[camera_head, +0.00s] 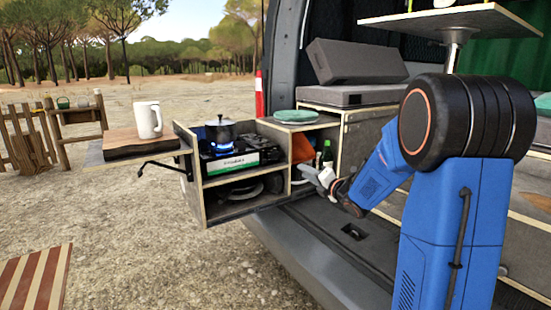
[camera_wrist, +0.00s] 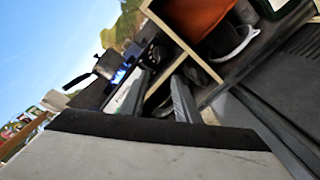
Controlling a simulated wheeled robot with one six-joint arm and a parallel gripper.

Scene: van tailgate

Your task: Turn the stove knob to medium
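The camping stove (camera_head: 240,162) sits in the upper compartment of the pull-out wooden kitchen box, with a green and white label on its front. A blue flame burns under a dark pot (camera_head: 220,131). The pot (camera_wrist: 108,64) and part of the stove show tilted beyond the left finger.
The box's wooden divider (camera_wrist: 184,44) and an orange item (camera_wrist: 196,18) lie close to the fingers. A green bottle (camera_head: 327,154) stands near my gripper. A white mug (camera_head: 148,120) stands on the side shelf. Teal plates (camera_head: 295,116) lie on the box top.

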